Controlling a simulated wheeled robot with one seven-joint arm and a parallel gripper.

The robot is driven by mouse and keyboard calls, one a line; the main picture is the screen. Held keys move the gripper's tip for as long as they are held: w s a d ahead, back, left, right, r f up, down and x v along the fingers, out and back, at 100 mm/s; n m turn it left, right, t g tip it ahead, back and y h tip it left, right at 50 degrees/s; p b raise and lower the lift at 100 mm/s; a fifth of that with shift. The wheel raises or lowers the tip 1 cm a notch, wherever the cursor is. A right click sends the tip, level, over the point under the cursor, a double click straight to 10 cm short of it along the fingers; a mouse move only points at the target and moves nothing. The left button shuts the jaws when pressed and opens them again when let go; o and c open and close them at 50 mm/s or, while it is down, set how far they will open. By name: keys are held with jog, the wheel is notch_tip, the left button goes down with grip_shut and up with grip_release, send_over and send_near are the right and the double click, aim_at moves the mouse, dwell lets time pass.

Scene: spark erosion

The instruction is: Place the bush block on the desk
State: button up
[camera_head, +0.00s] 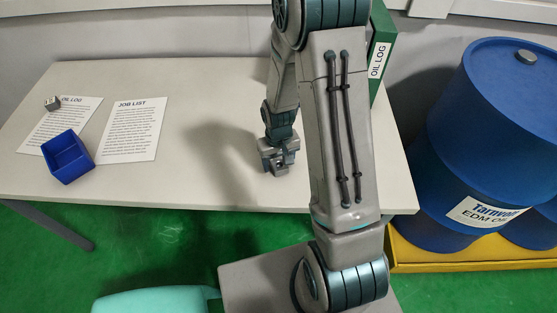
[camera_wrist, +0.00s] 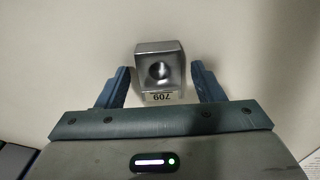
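A grey metal block with a round hole and a number label, seemingly the bush block (camera_wrist: 160,67), shows in the wrist view against the pale desk surface. My gripper (camera_wrist: 160,75) has one dark finger on each side of it, with a narrow gap visible on both sides. The fingers look open and not touching the block. In the head view my gripper (camera_head: 277,167) is low over the right-middle of the desk (camera_head: 215,190). There the block is hard to tell from the fingers. Whether the block's underside touches the desk is hidden.
Another small metal block (camera_head: 52,103) sits on the oil log sheet (camera_head: 62,122) at left. A blue open bin (camera_head: 68,157) and a job list sheet (camera_head: 131,130) are nearby. A green oil log binder (camera_head: 378,55) stands at the back right. Blue drums (camera_head: 480,130) stand right of the desk.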

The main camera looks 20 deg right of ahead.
aim_at(279, 167)
notch_tip(279, 167, up, 13)
jog(key=s+r+m+t, duration=0.1)
jog(key=s+r+t, duration=0.2)
jog(key=s+r, duration=1)
jog(key=shift+s+r+p, duration=0.3)
jog(key=shift+s, duration=0.3)
